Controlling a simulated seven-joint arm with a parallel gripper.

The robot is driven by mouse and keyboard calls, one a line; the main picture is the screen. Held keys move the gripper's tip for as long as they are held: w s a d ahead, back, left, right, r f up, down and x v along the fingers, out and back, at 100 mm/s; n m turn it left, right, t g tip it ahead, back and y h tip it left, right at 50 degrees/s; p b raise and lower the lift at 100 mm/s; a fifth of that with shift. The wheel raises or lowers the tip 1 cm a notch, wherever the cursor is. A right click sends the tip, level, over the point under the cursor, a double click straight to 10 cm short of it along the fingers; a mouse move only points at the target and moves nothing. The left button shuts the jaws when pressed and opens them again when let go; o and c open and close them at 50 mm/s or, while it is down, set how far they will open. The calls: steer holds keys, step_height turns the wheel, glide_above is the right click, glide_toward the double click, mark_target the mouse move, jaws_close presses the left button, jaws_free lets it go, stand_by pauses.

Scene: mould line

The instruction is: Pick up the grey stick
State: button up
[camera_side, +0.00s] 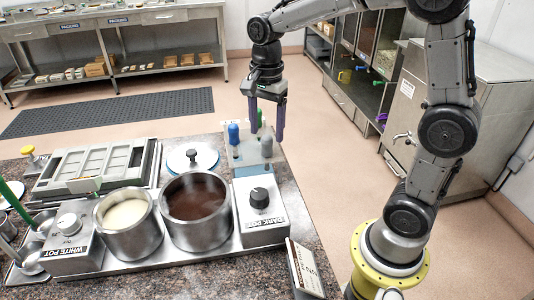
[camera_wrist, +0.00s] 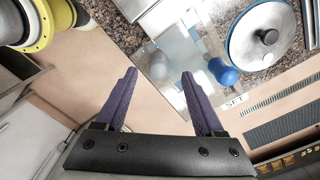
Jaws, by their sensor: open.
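The grey stick (camera_side: 267,147) stands with its rounded grey top up on a pale, see-through plate (camera_side: 241,158) at the counter's right end. A blue stick (camera_side: 233,134) stands to its left. A green stick (camera_side: 260,117) shows partly between my fingers. My gripper (camera_side: 266,138) points down, open and empty, close to the grey stick; the exact gap is unclear. In the wrist view, the grey stick (camera_wrist: 158,66) appears between my fingertips (camera_wrist: 160,74), and the blue stick (camera_wrist: 222,72) lies just right of the right finger. The green stick is not clear there.
Left of the plate is a round white lid (camera_side: 191,159) with a dark knob. In front are a dark pot (camera_side: 231,228) and a white pot (camera_side: 151,240) with control boxes. A grey mould tray (camera_side: 92,165) is at left. Floor lies beyond the counter.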

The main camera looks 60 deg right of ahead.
mark_target(267, 136)
steer(key=shift+s+a+f, duration=0.1)
steer(key=shift+f, duration=1.8)
jaws_close()
